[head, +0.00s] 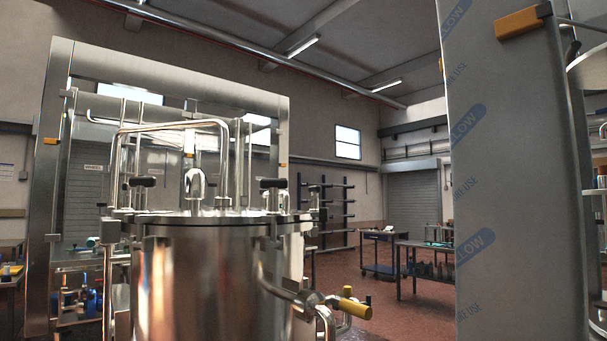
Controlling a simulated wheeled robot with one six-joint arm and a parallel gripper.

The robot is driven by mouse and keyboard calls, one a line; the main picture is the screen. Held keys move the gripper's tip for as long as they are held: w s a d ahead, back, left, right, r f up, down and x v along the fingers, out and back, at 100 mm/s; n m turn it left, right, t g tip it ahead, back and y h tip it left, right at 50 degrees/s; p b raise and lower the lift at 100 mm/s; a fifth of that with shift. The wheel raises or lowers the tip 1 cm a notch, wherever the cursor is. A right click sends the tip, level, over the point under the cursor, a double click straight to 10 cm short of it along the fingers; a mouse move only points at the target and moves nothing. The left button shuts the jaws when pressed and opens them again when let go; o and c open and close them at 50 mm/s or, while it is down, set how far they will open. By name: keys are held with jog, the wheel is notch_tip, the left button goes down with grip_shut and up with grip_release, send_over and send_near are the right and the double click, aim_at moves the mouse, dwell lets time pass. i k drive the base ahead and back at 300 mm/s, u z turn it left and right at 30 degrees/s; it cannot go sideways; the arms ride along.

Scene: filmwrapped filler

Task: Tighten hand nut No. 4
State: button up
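A shiny steel tank (205,275) with a flat lid stands in the centre foreground. Hand nuts with dark grips stand up at the lid's edge: one hand nut at the left (143,182) and one hand nut at the right (273,184). Further small clamp parts (315,187) sit at the lid's right edge, too small to make out. I can read no numbers on the nuts, so I cannot tell which is No. 4. How tight they are cannot be seen. The far side of the lid is hidden. My gripper is not in view.
A steel frame (48,200) with clear panels stands around the tank's back and left. A film-wrapped column (510,180) blocks the right side. A yellow-handled valve (354,308) juts from the tank's lower right. Carts and benches (425,265) stand behind; open red floor lies between.

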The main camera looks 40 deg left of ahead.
aim_at(273, 186)
jog(key=i, duration=0.5)
jog(key=u, duration=2.2)
